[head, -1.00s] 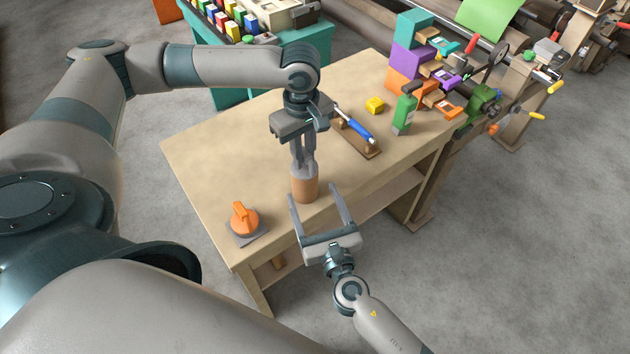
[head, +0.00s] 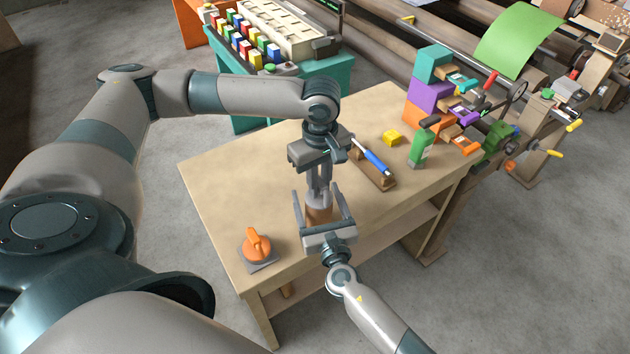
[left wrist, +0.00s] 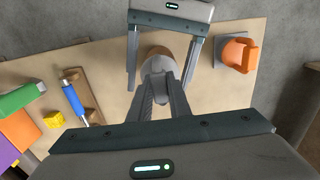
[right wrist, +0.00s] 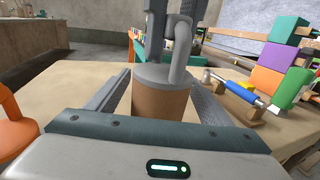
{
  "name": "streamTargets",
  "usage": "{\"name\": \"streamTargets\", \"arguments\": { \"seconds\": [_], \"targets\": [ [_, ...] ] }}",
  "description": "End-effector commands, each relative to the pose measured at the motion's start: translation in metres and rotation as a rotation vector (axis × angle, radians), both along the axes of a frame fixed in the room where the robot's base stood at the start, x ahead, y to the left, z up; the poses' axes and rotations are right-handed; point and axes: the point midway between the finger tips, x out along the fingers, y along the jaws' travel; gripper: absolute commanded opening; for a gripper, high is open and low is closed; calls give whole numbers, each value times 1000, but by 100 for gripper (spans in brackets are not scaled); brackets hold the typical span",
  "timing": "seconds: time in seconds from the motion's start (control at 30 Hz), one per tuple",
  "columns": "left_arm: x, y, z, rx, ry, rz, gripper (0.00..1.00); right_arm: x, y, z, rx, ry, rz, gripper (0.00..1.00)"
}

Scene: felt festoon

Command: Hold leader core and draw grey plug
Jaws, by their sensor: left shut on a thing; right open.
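The leader core (head: 319,215) is a brown cylinder standing upright near the front edge of the wooden bench; it fills the middle of the right wrist view (right wrist: 160,105). The grey plug (right wrist: 160,76) sits in its top, with a looped grey handle rising from it. My left gripper (left wrist: 161,82) points down from above and is shut on the plug's handle. My right gripper (right wrist: 160,82) is open, one finger on each side of the core, with visible gaps between fingers and core. The plug's lower part is hidden inside the core.
An orange knob on a grey base (head: 257,246) is left of the core on the bench (head: 225,180). Behind it to the right are a blue-handled tool (head: 376,162), a yellow block (head: 391,138), a green bottle (head: 419,150) and stacked boxes (head: 428,95). The bench's left part is clear.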

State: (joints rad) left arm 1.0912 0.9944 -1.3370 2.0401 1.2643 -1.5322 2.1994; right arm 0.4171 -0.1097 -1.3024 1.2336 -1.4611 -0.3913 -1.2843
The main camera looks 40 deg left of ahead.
Motion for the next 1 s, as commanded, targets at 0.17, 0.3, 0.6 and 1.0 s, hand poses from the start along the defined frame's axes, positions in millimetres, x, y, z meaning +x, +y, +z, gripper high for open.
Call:
{"name": "streamTargets", "arguments": {
  "seconds": [0.17, 0.3, 0.6, 1.0],
  "targets": [
    [0, 0, 0, 0, -1, 0, 0, 9, 11, 1, -1, -2, 1, 74],
    [0, 0, 0, 0, -1, 0, 0, 12, 14, 0, 0, 0, 0, 74],
    [0, 0, 0, 0, -1, 0, 0, 12, 14, 0, 0, 0, 0, 67],
    [0, 0, 0, 0, -1, 0, 0, 12, 14, 0, 0, 0, 0, 27]
  ]
}}
